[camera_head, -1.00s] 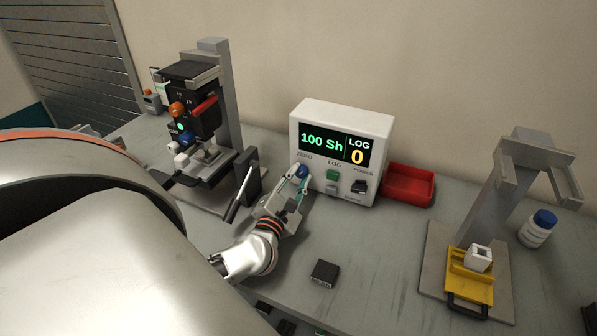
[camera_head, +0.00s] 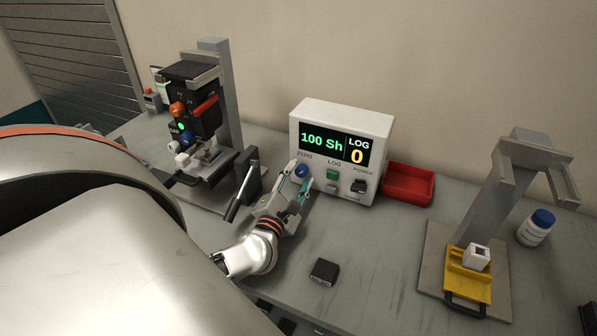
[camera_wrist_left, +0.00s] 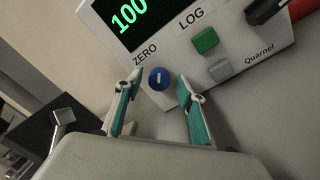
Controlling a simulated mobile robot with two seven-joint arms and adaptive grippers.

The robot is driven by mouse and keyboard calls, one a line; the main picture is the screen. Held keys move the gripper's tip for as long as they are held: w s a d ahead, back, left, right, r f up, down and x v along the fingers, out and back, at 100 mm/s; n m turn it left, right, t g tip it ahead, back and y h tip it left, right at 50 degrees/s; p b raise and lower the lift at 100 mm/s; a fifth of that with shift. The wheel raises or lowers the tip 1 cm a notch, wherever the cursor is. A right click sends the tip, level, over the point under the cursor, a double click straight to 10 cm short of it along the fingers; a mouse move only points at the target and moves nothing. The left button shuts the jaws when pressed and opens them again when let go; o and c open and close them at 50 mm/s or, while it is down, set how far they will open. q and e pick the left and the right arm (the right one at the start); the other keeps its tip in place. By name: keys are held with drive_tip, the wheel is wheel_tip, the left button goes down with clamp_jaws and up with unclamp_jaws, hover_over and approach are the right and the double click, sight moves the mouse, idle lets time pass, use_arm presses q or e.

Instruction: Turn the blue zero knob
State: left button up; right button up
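The blue zero knob (camera_head: 301,171) is on the lower left of the white display box's front (camera_head: 342,117), under the word ZERO. In the left wrist view the knob (camera_wrist_left: 159,78) shows a white mark and lies ahead of and between the fingertips. My left gripper (camera_head: 297,176) is at the box front with its two teal-padded fingers spread apart, one to either side of the knob. In the left wrist view the gripper (camera_wrist_left: 157,82) is open, with clear gaps between the fingers and the knob. My right gripper is not in view.
Beside the knob are a green LOG button (camera_head: 333,175) and a black power switch (camera_head: 359,186). A black test stand (camera_head: 196,115) with a lever stands to the left. A red tray (camera_head: 408,184) is right of the box. A small black block (camera_head: 323,272) lies in front.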

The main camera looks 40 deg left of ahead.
use_arm(q)
drive_tip(key=v, duration=1.2)
idle(1.7)
